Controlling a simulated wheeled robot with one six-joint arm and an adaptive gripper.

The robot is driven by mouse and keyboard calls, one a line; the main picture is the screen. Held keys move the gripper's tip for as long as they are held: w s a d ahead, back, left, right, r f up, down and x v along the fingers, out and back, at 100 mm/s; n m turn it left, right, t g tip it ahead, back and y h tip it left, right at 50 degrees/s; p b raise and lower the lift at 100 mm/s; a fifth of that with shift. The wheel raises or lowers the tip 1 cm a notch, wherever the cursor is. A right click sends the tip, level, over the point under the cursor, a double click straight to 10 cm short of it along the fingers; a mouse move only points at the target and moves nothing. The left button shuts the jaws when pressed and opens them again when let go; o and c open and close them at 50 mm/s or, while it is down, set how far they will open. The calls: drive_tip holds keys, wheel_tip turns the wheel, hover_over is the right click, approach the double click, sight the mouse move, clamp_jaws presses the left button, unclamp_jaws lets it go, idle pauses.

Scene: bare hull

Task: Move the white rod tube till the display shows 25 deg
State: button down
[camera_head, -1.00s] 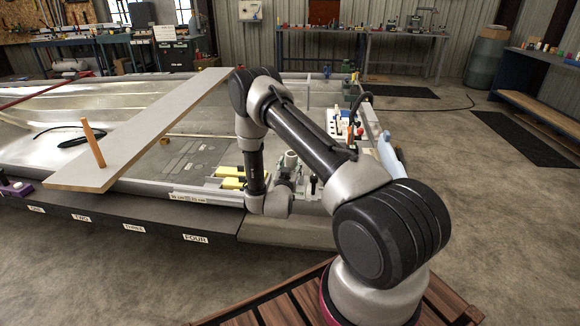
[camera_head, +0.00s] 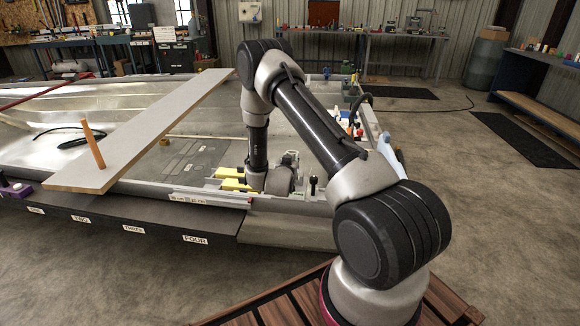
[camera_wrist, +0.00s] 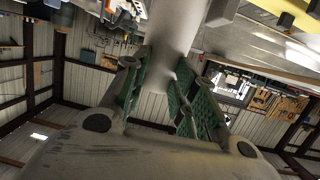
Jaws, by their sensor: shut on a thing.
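The white rod tube (camera_wrist: 172,28) runs up to the top edge of the wrist view. My gripper (camera_wrist: 168,85) has its green-padded fingers on either side of the tube, closed on it. In the head view my gripper (camera_head: 290,160) is at the hull's near edge, small and partly hidden by my own wrist; the tube cannot be made out clearly there. I can make out no display with a readable angle in either view.
A long plank (camera_head: 130,140) lies across the hull, with an orange stick (camera_head: 93,145) standing on it. Yellow blocks (camera_head: 234,179) are left of my wrist. A white box with small items (camera_head: 347,122) is beyond my forearm.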

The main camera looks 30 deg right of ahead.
drive_tip(key=shift+w+d+r+g+y, duration=0.1)
drive_tip(key=shift+w+d+g+y, duration=0.45)
drive_tip(key=shift+w+g, duration=0.2)
drive_tip(key=c, duration=1.1)
unclamp_jaws()
drive_tip(key=shift+s+a, duration=0.1)
drive_tip(key=shift+s, duration=0.05)
drive_tip(key=v, duration=1.2)
drive_tip(key=shift+r, duration=0.1)
